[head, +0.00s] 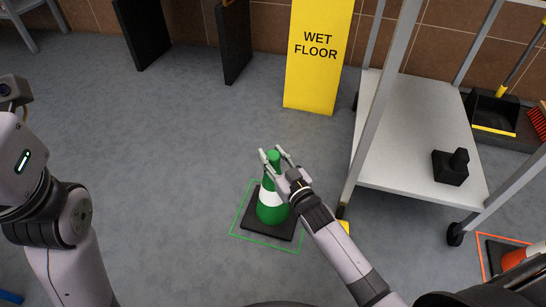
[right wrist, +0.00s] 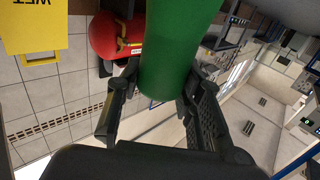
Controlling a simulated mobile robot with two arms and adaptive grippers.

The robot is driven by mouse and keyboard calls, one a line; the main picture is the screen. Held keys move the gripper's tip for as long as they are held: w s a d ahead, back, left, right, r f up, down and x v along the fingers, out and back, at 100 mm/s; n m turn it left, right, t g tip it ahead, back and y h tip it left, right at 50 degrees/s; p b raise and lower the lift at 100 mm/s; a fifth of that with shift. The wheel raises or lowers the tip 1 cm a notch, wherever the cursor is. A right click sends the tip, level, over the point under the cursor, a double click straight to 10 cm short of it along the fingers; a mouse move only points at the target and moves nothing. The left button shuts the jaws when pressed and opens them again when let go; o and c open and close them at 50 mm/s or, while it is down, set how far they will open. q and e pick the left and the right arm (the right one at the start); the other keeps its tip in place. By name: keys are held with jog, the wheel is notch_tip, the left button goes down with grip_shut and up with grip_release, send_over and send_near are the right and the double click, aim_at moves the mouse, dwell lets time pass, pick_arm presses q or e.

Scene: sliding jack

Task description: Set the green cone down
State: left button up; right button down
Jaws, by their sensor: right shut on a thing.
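The green cone (head: 268,213) has a white band and a square black base (head: 256,229). It stands upright in the head view, over a green outlined square (head: 236,236) on the floor. My right gripper (head: 273,154) is shut on the cone's top, with one finger on each side. In the right wrist view the green cone (right wrist: 172,55) fills the space between the fingers (right wrist: 155,108). My left arm shows at the left edge, but its gripper is out of view.
A yellow wet floor sign (head: 318,60) stands behind the cone. A metal shelf cart (head: 405,150) with a black object (head: 450,167) on it is close on the right. An orange cone (head: 515,258) sits at the lower right by an orange outline. Floor left of the cone is clear.

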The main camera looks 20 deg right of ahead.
jog(key=c, duration=1.1)
grip_release()
jog(key=shift+f, duration=0.15)
